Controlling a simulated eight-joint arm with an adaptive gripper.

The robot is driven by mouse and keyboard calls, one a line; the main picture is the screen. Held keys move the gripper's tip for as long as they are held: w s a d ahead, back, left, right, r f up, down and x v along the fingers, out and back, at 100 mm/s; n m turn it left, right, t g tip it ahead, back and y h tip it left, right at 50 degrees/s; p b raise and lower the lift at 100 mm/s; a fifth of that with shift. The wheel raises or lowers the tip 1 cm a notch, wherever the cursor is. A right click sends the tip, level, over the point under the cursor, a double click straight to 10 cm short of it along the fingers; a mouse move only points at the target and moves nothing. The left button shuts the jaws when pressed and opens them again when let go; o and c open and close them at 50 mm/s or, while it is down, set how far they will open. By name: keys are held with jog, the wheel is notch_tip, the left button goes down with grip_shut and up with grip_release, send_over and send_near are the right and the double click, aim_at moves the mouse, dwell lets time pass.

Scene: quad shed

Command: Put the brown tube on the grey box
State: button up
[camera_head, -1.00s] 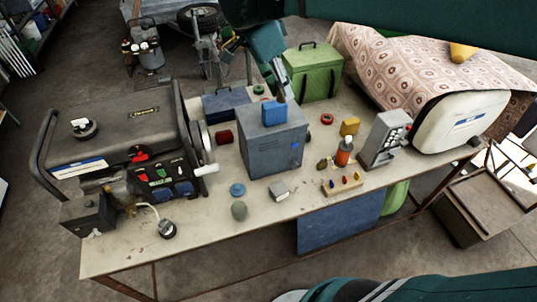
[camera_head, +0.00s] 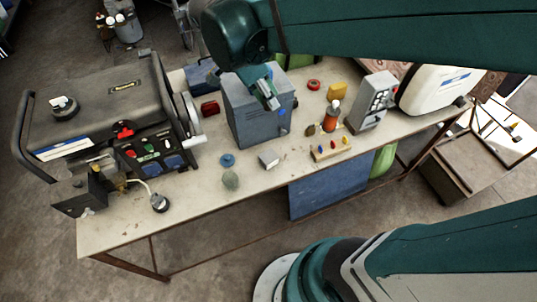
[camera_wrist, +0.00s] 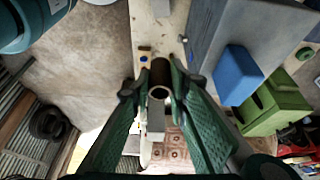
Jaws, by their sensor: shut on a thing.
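In the wrist view, a brown tube (camera_wrist: 160,74) sits between the green fingers of my gripper (camera_wrist: 159,80), its open round end facing the camera. My gripper is shut on it. The grey box (camera_wrist: 213,30) is to the right of the tube in this view, with a blue block (camera_wrist: 237,73) on it. In the head view, the grey box (camera_head: 251,123) stands on the table, and my gripper (camera_head: 271,102) appears in front of its upper part. I cannot make out the tube there, and my gripper hides the blue block.
A black generator (camera_head: 105,105) stands left of the box. A red block (camera_head: 210,108) and blue case (camera_head: 201,75) are nearby. The table front (camera_head: 190,205) is mostly clear.

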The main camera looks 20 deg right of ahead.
send_over(273, 154)
jog(key=a, duration=0.2)
notch_tip(273, 154, down, 15)
jog(key=shift+f, duration=0.2)
jog(key=shift+s+d, duration=0.1)
jog(key=shift+f+b, duration=0.5)
jog(key=shift+f, duration=2.45)
jog(key=shift+f+b, duration=0.4)
jog(key=shift+f, duration=1.65)
jog(key=shift+f, duration=0.2)
jog(key=o, duration=0.8)
jog(key=shift+c, duration=0.2)
